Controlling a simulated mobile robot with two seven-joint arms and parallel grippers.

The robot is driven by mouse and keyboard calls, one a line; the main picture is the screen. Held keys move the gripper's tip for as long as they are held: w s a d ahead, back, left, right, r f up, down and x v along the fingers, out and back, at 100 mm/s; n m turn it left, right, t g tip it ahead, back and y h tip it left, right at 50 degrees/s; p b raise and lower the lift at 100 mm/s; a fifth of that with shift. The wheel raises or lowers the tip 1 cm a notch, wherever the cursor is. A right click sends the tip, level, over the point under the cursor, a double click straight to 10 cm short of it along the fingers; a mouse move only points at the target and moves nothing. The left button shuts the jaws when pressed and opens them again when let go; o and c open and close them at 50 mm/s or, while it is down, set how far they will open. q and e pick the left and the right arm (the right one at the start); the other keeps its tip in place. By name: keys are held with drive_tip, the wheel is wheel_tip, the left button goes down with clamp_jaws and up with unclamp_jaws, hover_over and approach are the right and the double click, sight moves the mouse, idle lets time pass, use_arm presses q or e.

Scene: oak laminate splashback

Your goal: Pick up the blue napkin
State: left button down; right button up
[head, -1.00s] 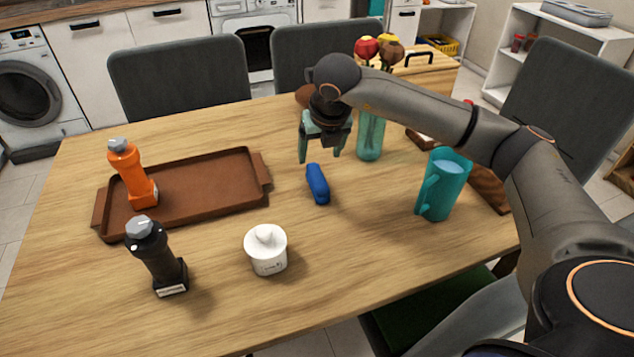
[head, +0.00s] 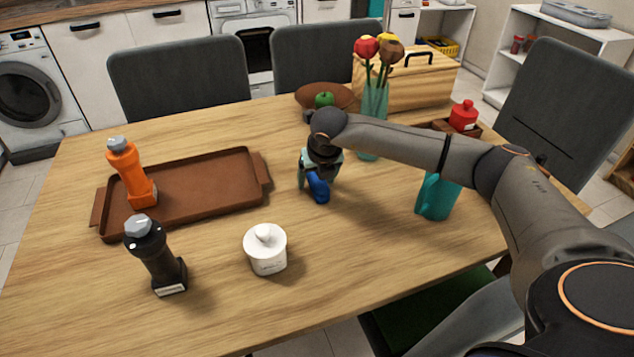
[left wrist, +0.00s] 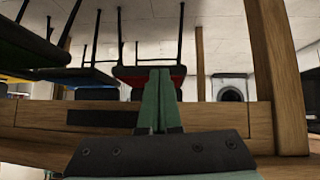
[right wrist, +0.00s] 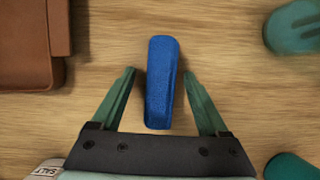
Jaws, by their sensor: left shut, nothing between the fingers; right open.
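The blue napkin (head: 319,190), a narrow folded or rolled bundle, lies on the wooden table in the head view, partly hidden by my right gripper (head: 314,185). In the right wrist view the napkin (right wrist: 162,82) lies lengthwise between the two green fingers of my open right gripper (right wrist: 158,75), with a gap on each side. I cannot tell how far the fingertips are above the table. My left gripper (left wrist: 160,75) is shut and empty in the left wrist view, low by the table's wooden frame. It is not in the head view.
A brown tray (head: 205,205) with an orange bottle (head: 132,175) is left of the napkin. A white lidded pot (head: 266,252) and black bottle (head: 158,262) stand nearer. A teal pitcher (head: 437,200) is right. A flower vase (head: 371,135) and fruit bowl (head: 340,97) stand behind.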

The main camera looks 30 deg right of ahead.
drive_tip(key=shift+f, duration=0.2)
idle(0.3)
drive_tip(key=shift+c, duration=0.3)
clamp_jaws()
